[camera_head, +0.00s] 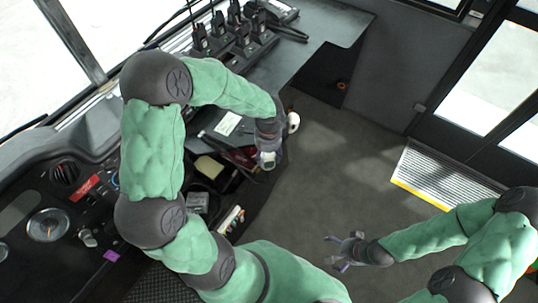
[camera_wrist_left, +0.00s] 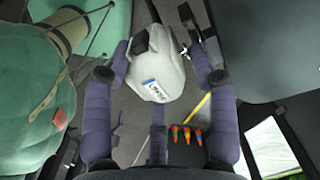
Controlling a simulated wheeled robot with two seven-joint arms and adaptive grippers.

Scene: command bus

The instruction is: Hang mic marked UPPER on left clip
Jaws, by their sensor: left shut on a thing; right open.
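A whitish mic (camera_wrist_left: 158,65) with a white and blue label sits between the purple fingers of my left gripper (camera_wrist_left: 163,75) in the left wrist view. The label is turned and seems to read UPPER. In the head view, my left gripper (camera_head: 268,160) hangs beside the dashboard's right edge, and a small pale part shows at its end. My right gripper (camera_head: 345,250) is open and empty above the floor at lower middle. I cannot make out the left clip in either view.
Several black radios (camera_head: 236,35) stand in chargers on the console top. Open compartments with loose items (camera_head: 205,168) lie left of my left gripper. The grey floor (camera_head: 350,160) is clear as far as the yellow-edged step (camera_head: 440,178).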

